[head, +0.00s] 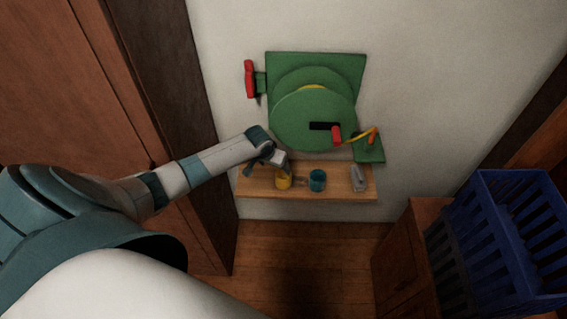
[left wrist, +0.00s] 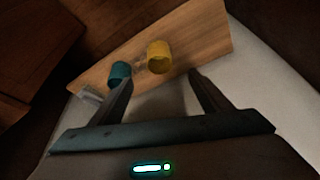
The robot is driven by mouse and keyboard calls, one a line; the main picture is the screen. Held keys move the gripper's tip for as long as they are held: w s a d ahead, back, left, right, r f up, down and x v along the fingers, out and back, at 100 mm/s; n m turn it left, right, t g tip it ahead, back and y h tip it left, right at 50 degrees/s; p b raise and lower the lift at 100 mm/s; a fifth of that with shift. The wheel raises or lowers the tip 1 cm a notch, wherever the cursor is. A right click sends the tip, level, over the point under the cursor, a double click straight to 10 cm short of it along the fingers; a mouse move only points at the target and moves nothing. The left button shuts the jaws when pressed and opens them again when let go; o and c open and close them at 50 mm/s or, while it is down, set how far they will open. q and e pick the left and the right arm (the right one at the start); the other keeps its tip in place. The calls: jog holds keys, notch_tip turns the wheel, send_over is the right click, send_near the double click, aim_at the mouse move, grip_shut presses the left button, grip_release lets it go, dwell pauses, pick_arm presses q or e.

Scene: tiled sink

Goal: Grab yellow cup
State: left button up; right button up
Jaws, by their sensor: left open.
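The yellow cup (head: 284,181) stands on a small wooden wall shelf (head: 340,186) in the head view, partly hidden by my left gripper (head: 283,165). In the left wrist view the yellow cup (left wrist: 159,57) stands on the shelf (left wrist: 205,40), beyond the fingertips. My left gripper (left wrist: 160,82) is open and empty, its two fingers spread apart. The cup shows ahead of the gap between them, and I see no contact. My right gripper is not in view.
A teal cup (head: 317,180) stands right of the yellow cup, with a grey object (head: 359,179) farther right. A green hose reel (head: 315,110) hangs on the wall above the shelf. A blue crate (head: 500,235) is at the right, and a brown wooden panel (head: 170,100) at the left.

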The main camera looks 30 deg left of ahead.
pick_arm(q)
jog(key=b, duration=0.3)
send_near(283, 181)
jog(key=w+a, duration=0.2)
jog(key=b+x, duration=0.5)
jog(key=b, duration=0.1)
jog(key=shift+s+f+b, duration=0.1)
jog(key=shift+f+b, duration=0.15)
jog(key=shift+b, duration=0.05)
jog(key=shift+w+f+b, duration=0.25)
jog(key=shift+f+b, duration=0.15)
jog(key=shift+b, duration=0.3)
jog(key=shift+f, duration=0.1)
